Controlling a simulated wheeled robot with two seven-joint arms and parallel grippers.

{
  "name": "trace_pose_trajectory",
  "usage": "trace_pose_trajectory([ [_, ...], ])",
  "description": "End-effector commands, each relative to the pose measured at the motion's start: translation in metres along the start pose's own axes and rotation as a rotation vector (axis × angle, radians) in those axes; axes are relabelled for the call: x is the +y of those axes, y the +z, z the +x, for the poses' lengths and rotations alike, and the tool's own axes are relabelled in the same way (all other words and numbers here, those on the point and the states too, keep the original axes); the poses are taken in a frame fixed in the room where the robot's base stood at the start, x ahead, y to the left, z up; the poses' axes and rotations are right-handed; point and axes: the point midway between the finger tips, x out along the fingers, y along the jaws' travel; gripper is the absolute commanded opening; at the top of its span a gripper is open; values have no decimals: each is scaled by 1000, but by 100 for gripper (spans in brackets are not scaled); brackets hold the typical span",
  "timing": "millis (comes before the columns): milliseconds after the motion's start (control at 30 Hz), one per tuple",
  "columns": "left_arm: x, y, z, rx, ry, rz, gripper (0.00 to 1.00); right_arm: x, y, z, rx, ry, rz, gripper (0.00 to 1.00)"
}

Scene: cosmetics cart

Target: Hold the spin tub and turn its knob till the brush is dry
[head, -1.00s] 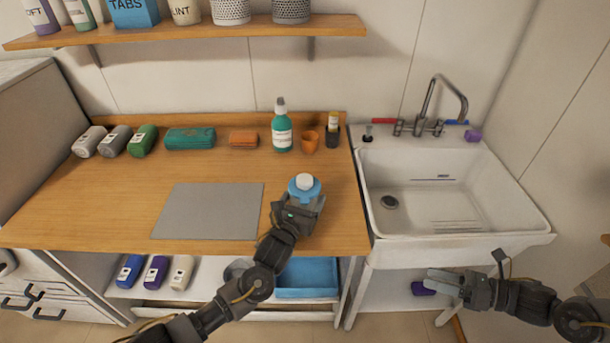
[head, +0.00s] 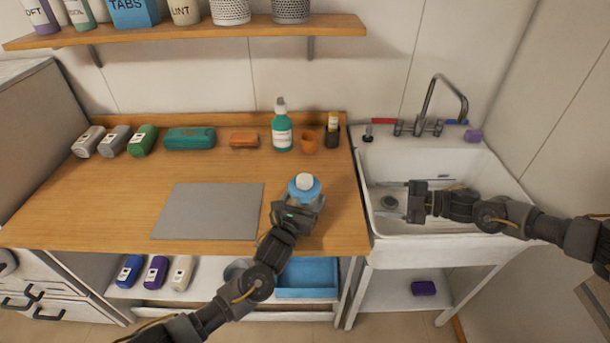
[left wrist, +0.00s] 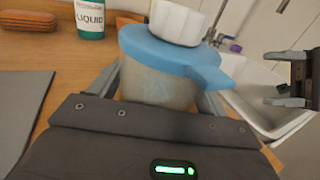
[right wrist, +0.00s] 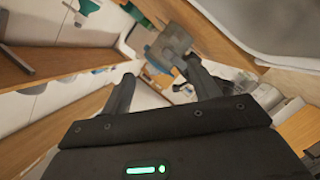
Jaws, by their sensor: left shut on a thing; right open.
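The spin tub (head: 305,190) stands on the wooden counter near its front right. It has a blue lid with a white knob (head: 305,181) on top; the knob also shows large in the left wrist view (left wrist: 177,22). My left gripper (head: 297,207) is shut on the tub's clear body (left wrist: 158,88), one finger on each side. I cannot make out a brush inside. My right gripper (head: 412,202) is open and empty above the front left of the sink, to the right of the tub. It also shows at the right edge of the left wrist view (left wrist: 288,85).
A teal liquid bottle (head: 282,132), an orange cup (head: 310,143) and a dark holder (head: 332,136) stand behind the tub. A grey mat (head: 209,211) lies to its left. The white sink (head: 500,190) with its faucet (head: 430,110) is on the right.

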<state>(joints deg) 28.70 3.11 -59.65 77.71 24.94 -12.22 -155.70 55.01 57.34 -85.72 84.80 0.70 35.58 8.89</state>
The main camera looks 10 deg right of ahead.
Motion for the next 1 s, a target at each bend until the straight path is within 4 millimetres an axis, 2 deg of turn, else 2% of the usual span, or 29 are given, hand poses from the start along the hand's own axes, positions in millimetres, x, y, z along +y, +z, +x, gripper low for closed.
trace_pose_trajectory([
  [33, 0, 1, 0, -1, 0, 0, 45, 21, 2, 16, 4, -4, 93, 61],
  [167, 0, 1, 0, -1, 0, 0, 45, 66, 4, 55, -4, -39, 378, 61],
  [267, 0, 1, 0, -1, 0, 0, 45, 100, -1, 94, -34, -91, 602, 61],
  [400, 0, 1, 0, -1, -1, 0, 45, 142, -23, 159, -160, -204, 886, 61],
  [500, 0, 0, 0, -1, -1, 0, 45, 163, -46, 196, -298, -270, 1021, 61],
  [600, 0, 0, 0, 0, 0, 0, 45, 177, -76, 224, -471, -321, 1101, 61],
  [700, 0, 0, 0, 0, 0, 0, 45, 176, -106, 235, -673, -385, 1081, 61],
  [767, 0, 0, 0, 1, 0, 0, 45, 170, -121, 232, -795, -435, 1022, 61],
  [900, 0, 0, 0, 0, 1, 0, 45, 156, -144, 211, -1017, -557, 846, 61],
  [1000, 0, 0, 0, 0, 0, 0, 45, 151, -155, 194, -1120, -626, 745, 61],
])
